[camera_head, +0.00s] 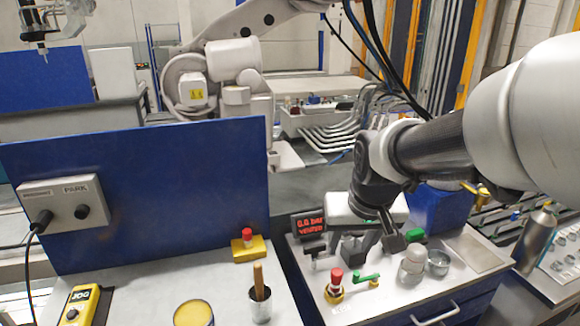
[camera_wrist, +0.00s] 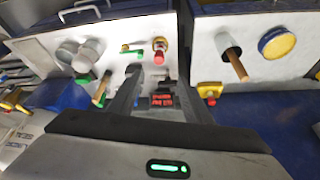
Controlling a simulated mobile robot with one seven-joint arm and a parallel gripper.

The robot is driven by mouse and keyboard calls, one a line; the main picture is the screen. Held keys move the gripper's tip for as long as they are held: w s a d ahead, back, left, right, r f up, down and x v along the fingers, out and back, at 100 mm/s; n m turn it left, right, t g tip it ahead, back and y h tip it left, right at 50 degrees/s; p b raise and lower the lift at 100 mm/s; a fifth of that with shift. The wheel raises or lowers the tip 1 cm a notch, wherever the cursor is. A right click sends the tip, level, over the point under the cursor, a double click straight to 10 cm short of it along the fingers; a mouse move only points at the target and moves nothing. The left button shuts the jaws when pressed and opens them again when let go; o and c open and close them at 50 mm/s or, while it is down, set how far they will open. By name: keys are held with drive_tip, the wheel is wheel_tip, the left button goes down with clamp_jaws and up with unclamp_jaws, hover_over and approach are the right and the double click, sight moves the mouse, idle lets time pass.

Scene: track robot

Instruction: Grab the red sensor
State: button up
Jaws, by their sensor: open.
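A small red-topped part (camera_head: 334,284) with a brass-yellow base stands upright near the front left of the white-topped cabinet; it looks like the red sensor. In the wrist view it (camera_wrist: 159,51) shows beyond my fingertips. My gripper (camera_head: 373,241) is open above the cabinet, behind and to the right of this part, and apart from it. In the wrist view my gripper (camera_wrist: 150,76) shows two spread dark fingers with nothing held between them. A yellow block with a red button (camera_head: 248,245) sits on the left bench, and also shows in the wrist view (camera_wrist: 209,91).
A green-handled valve (camera_head: 366,280) stands close beside the red-topped part. A red-digit display (camera_head: 308,224) and metal cups (camera_head: 438,263) stand nearby. The left bench holds a brush pot (camera_head: 260,304) and yellow tin (camera_head: 193,314). A blue panel (camera_head: 150,190) rises behind it.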

sight(337, 272)
drive_tip(key=x, duration=0.6)
drive_tip(key=b+x, duration=0.1)
drive_tip(key=x, duration=0.5)
drive_tip(key=b+x, duration=0.1)
drive_tip(key=x, duration=0.5)
drive_tip(key=shift+w+f, duration=0.1)
drive_tip(key=shift+w, duration=0.3)
clamp_jaws()
